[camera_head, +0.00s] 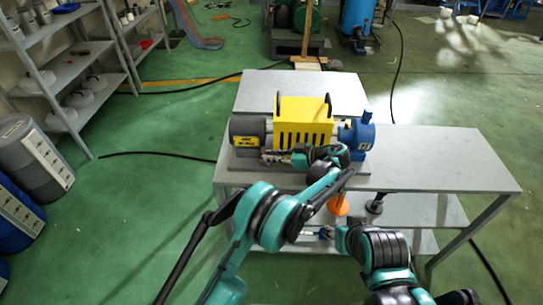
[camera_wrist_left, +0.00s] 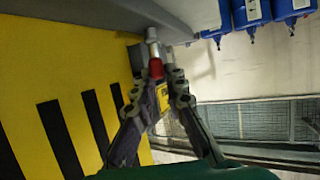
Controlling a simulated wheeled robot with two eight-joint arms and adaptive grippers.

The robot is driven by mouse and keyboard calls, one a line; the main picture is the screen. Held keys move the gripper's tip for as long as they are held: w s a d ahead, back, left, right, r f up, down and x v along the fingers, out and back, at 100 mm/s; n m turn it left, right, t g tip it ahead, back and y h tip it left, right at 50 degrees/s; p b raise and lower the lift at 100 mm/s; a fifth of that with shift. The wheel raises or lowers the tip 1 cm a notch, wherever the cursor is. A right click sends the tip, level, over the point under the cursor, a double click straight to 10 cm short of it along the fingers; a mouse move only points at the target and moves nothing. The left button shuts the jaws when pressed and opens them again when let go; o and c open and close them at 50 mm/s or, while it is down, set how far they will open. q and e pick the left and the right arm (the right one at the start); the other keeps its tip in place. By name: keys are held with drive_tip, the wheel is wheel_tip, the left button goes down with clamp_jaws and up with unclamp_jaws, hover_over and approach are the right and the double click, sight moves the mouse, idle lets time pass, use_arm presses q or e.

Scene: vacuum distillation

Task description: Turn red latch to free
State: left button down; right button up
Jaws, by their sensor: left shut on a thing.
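The red latch (camera_wrist_left: 156,69) shows in the left wrist view as a small red piece on a metal pin, beside a yellow panel with black slots. My left gripper (camera_wrist_left: 157,84) has its two fingers closed around the latch, at its lower part. In the head view my left gripper (camera_head: 273,157) lies in front of the lower edge of the yellow-covered pump (camera_head: 304,112), near its grey motor end (camera_head: 247,126). The latch is too small or hidden to make out there.
The pump stands on a grey table (camera_head: 440,172) whose right side is clear. Its blue end (camera_head: 357,134) is on the right. An orange funnel-like object (camera_head: 338,204) is under the tabletop. Shelves (camera_head: 75,65) and drums (camera_head: 33,155) stand at the left.

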use_arm(q)
drive_tip(key=shift+f, duration=0.1)
drive_tip(key=c, duration=1.6)
unclamp_jaws()
drive_tip(key=shift+o, duration=0.2)
drive_tip(key=v, duration=0.8)
